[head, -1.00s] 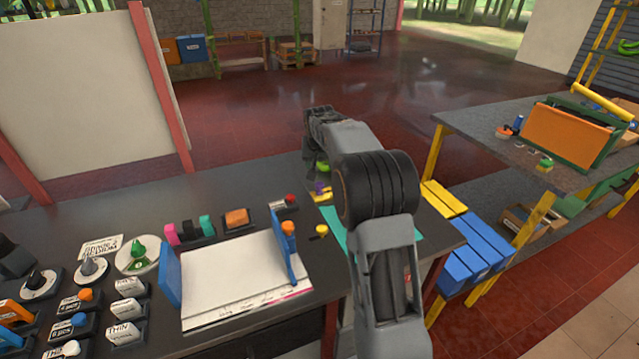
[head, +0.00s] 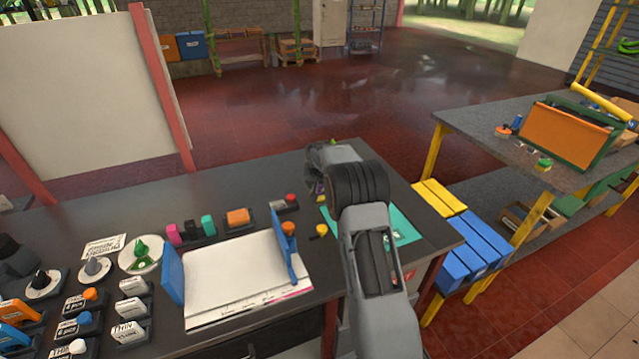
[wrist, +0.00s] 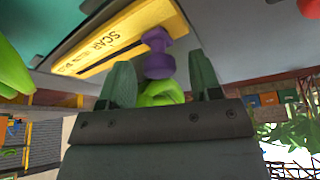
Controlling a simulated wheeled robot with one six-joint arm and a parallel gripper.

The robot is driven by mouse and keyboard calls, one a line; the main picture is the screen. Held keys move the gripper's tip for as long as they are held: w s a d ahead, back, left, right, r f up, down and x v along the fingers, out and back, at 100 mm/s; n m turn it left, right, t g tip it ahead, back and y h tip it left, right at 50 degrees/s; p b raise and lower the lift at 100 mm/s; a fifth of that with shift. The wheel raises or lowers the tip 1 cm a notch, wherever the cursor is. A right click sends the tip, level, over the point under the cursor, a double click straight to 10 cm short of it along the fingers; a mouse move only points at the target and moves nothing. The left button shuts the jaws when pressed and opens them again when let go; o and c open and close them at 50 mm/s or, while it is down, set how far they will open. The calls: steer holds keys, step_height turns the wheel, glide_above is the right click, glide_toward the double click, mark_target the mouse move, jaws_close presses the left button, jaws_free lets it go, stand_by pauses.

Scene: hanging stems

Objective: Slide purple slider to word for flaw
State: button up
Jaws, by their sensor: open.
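In the wrist view the purple slider (wrist: 157,54) sits by a yellow label strip (wrist: 110,48), near its right end. The word SCAR reads upside down on the strip close to the slider, with smaller print further left that I cannot make out. My gripper (wrist: 160,80) is open, its two dark green fingers on either side of the slider's near end, not closed on it. A bright green knob-like thing (wrist: 160,94) shows between the fingers. In the head view my arm hides the gripper and most of the slider panel.
A teal mat (head: 403,228) lies right of my arm. A red button (head: 291,198), a yellow knob (head: 321,230) and a paper holder with blue ends (head: 172,288) stand to the left. Another bright green object (wrist: 12,70) is at the wrist view's left edge.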

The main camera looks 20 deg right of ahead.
jaws_close()
stand_by(0.6)
